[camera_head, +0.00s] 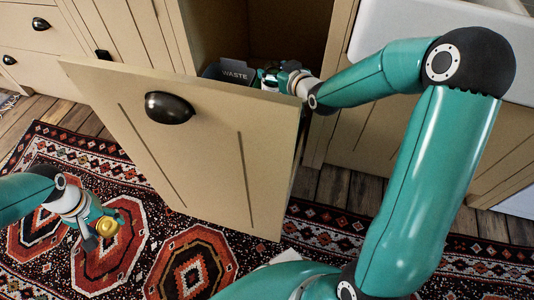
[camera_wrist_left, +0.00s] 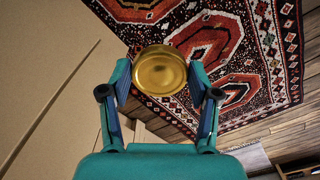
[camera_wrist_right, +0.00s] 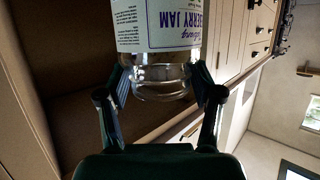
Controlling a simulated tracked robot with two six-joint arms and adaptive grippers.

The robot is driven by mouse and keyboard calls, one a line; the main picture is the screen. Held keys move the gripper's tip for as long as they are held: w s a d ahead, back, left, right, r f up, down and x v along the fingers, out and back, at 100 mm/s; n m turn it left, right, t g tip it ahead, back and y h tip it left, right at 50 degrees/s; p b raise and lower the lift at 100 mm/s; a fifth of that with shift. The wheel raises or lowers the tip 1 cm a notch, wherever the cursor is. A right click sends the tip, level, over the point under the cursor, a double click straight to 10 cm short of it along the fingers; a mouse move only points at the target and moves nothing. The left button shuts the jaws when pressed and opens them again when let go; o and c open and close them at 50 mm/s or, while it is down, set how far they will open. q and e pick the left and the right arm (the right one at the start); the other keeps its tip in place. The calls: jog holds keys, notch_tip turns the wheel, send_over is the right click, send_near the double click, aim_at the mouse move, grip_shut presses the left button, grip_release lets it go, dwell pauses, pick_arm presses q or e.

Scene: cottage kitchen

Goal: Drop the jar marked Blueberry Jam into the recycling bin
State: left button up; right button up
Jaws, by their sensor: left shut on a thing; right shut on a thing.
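A glass jar (camera_wrist_right: 158,30) with a white label reading "BERRY JAM" upside down is in the right wrist view; the start of the word is cut off. My right gripper (camera_wrist_right: 160,84) is shut on its clear glass end, where no lid shows. In the head view, this gripper (camera_head: 269,77) is behind the pulled-out cabinet front (camera_head: 215,140), beside a dark bin marked WASTE (camera_head: 234,74). My left gripper (camera_wrist_left: 160,82) is shut on a round gold lid (camera_wrist_left: 160,70), held above the rug, also seen in the head view (camera_head: 107,227). No recycling label is visible.
The tall cream front with a dark cup handle (camera_head: 169,108) stands between my two grippers and hides most of the bin space. A white sink (camera_head: 430,30) is at the upper right. The patterned rug (camera_head: 190,260) covers the floor in front.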

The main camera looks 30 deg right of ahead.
jog(key=shift+f+b, duration=1.15)
jog(key=shift+f, duration=1.2)
